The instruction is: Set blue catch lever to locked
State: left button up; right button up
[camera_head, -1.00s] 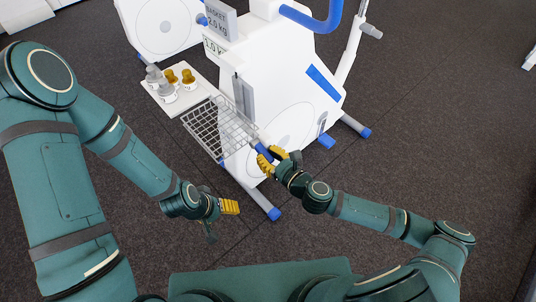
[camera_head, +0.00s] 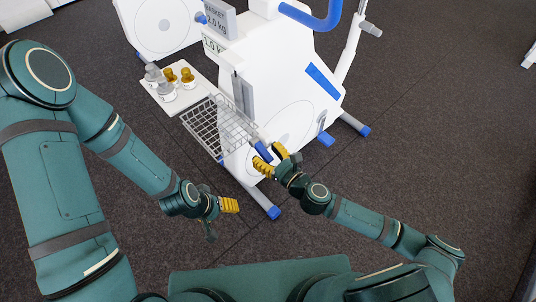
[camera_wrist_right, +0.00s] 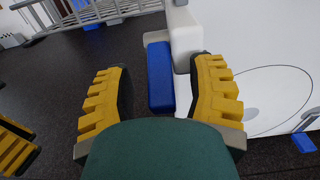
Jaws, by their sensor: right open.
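The blue catch lever (camera_head: 263,150) is on the side of the white ergometer (camera_head: 290,90), just right of the wire basket (camera_head: 215,128). In the right wrist view the lever (camera_wrist_right: 160,78) stands upright in the picture beside a white block (camera_wrist_right: 184,38). My right gripper (camera_head: 271,157) is open, with its yellow fingers (camera_wrist_right: 160,95) on either side of the lever and visible gaps to both. The lever's lower end is close to the palm edge in that view. My left gripper (camera_head: 229,205) hangs over the floor to the lower left, apart from the lever; its opening is unclear.
A white tray (camera_head: 152,88) with several grey and gold weights (camera_head: 187,76) stands behind the basket. A blue-capped foot (camera_head: 274,212) of the ergometer lies below the lever. A sign (camera_head: 215,22) stands above. The dark floor to the right is clear.

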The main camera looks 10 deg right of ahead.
jog(key=shift+s, duration=0.1)
jog(key=v, duration=1.1)
jog(key=shift+s+d, duration=0.3)
